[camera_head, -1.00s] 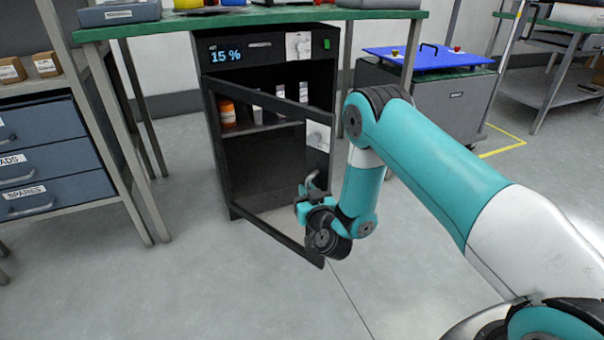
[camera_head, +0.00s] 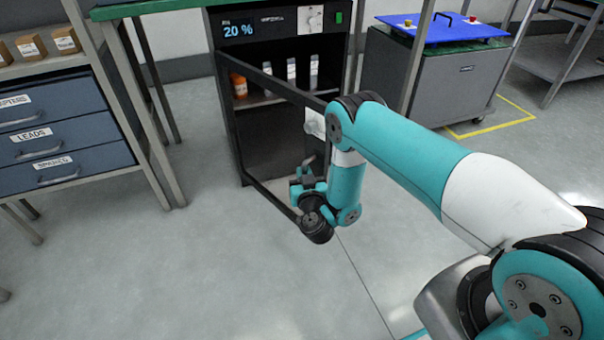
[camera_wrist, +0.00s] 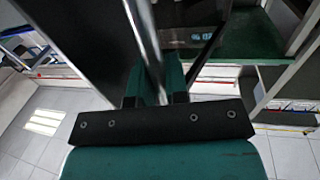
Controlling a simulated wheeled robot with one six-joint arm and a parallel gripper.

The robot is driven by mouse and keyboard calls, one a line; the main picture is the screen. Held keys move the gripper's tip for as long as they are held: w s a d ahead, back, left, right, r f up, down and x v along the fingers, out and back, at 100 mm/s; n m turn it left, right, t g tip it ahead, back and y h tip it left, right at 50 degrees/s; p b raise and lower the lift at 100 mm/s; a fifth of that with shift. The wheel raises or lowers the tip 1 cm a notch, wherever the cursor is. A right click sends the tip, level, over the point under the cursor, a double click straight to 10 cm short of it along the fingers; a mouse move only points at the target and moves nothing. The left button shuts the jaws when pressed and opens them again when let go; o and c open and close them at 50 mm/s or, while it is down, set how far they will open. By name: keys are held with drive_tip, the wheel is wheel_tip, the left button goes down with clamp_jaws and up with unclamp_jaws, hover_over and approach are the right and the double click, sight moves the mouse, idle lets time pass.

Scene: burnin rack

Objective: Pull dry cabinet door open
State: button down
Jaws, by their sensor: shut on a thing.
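The black dry cabinet (camera_head: 341,60) stands under the green bench, its display reading 20 %. Its black-framed, see-through door (camera_head: 283,86) is hinged at the left and stands swung out towards me. My gripper (camera_head: 308,178) is at the door's free edge, on its near side, partly hidden by my wrist. In the wrist view, a bright metal handle bar (camera_wrist: 145,45) runs between the fingers of my gripper (camera_wrist: 156,92), which is shut on it. Orange and white bottles (camera_head: 240,86) stand on a shelf inside.
A blue-drawer unit (camera_head: 50,137) stands at the left beside a bench leg. A grey cart with a blue lid (camera_head: 428,30) stands right of the cabinet. The floor (camera_head: 200,270) before the door is clear.

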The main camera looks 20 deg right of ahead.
drive_tip(key=c, duration=1.1)
unclamp_jaws()
drive_tip(key=shift+s+d+f, duration=0.1)
drive_tip(key=shift+s+d, duration=0.05)
drive_tip(key=shift+s, duration=0.1)
drive_tip(key=shift+c, duration=0.2)
drive_tip(key=s+a+p, duration=0.2)
drive_tip(key=s+p, duration=0.9)
drive_tip(key=p, duration=0.9)
drive_tip(key=shift+s+a, duration=0.25)
drive_tip(key=shift+s, duration=0.15)
drive_tip(key=shift+c, duration=0.5)
